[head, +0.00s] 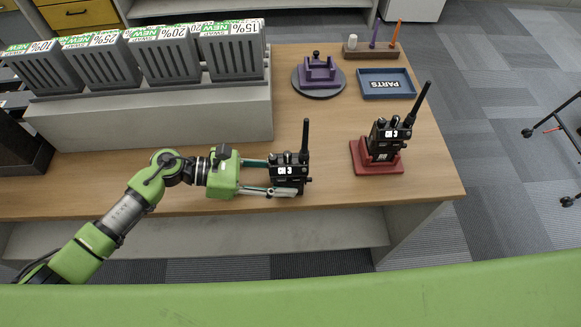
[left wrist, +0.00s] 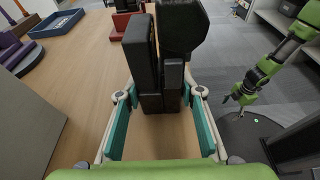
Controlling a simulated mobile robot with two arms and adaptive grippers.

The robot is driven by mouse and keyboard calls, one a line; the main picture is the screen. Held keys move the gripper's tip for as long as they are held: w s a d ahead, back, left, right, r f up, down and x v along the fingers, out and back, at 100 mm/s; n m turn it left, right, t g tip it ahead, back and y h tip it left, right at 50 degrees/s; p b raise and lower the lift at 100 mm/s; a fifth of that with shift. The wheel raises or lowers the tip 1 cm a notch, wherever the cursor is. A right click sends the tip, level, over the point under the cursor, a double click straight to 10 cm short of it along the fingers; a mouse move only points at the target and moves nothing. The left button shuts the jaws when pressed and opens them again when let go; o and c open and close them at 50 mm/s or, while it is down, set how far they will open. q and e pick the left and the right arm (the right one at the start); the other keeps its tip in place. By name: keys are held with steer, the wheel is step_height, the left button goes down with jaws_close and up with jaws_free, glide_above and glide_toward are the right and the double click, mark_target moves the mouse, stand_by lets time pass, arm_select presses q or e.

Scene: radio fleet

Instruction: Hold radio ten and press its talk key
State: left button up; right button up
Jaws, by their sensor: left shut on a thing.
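A black radio (head: 289,172) with a white "CH 3" label and an upright antenna is in my left gripper (head: 268,176), over the front of the desk. The left wrist view shows its dark body (left wrist: 160,60) between the teal finger pads. A second black radio (head: 388,138), also labelled "CH 3", stands tilted in a red cradle (head: 378,167) at the right. No number ten is readable on either radio, and I cannot make out a talk key. My right gripper (left wrist: 238,97) shows small in the left wrist view; its fingers are unclear.
A grey rack (head: 160,120) with several dark slotted units stands at the back left. A purple cradle on a round grey base (head: 319,90), a blue "PARTS" tray (head: 386,84) and a brown pen block (head: 371,51) stand at the back right.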

jaws_close()
stand_by(1.4)
